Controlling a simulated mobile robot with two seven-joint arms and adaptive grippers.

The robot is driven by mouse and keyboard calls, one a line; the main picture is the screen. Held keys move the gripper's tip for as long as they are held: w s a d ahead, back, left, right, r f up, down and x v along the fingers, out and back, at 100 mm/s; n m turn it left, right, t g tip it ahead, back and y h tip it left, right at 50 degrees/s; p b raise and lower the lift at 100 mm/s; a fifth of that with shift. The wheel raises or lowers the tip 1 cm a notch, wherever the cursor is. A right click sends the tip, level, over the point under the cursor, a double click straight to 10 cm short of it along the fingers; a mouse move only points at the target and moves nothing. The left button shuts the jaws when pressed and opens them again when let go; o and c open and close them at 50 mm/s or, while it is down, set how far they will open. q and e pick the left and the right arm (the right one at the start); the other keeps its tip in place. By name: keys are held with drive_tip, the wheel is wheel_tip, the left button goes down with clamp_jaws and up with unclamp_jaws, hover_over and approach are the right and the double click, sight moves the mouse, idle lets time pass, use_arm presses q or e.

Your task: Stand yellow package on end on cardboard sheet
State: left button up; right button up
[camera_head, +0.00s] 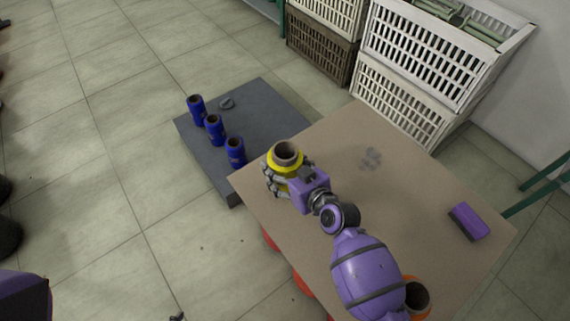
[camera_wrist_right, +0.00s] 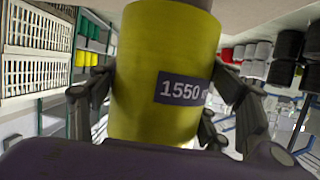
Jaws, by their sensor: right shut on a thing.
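The yellow package (camera_head: 284,157) is a yellow-wrapped cylinder with a brown open core. It is upright in the head view, near the left corner of the cardboard sheet (camera_head: 400,200). My right gripper (camera_head: 285,180) is shut around its side. In the right wrist view the yellow package (camera_wrist_right: 165,75) fills the middle, with a dark label reading 1550, and the fingers of my right gripper (camera_wrist_right: 170,110) are on both sides of it. I cannot tell whether its base touches the sheet. My left gripper is not clearly in view.
Several blue cylinders (camera_head: 215,128) stand on a dark grey mat (camera_head: 262,120) left of the sheet. A purple block (camera_head: 469,222) lies near the sheet's right edge. An orange spool (camera_head: 416,297) stands at the front. Crates (camera_head: 410,100) stand behind. The sheet's middle is mostly clear.

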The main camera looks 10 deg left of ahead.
sight(279, 145)
drive_tip(key=shift+f+b, duration=0.45)
drive_tip(key=shift+f, duration=0.25)
idle(0.3)
drive_tip(key=o, duration=1.4)
drive_tip(key=shift+c, duration=0.2)
drive_tip(key=shift+o, duration=0.6)
drive_tip(key=shift+f, duration=0.1)
wheel_tip(279, 145, up, 10)
drive_tip(key=shift+r, duration=0.1)
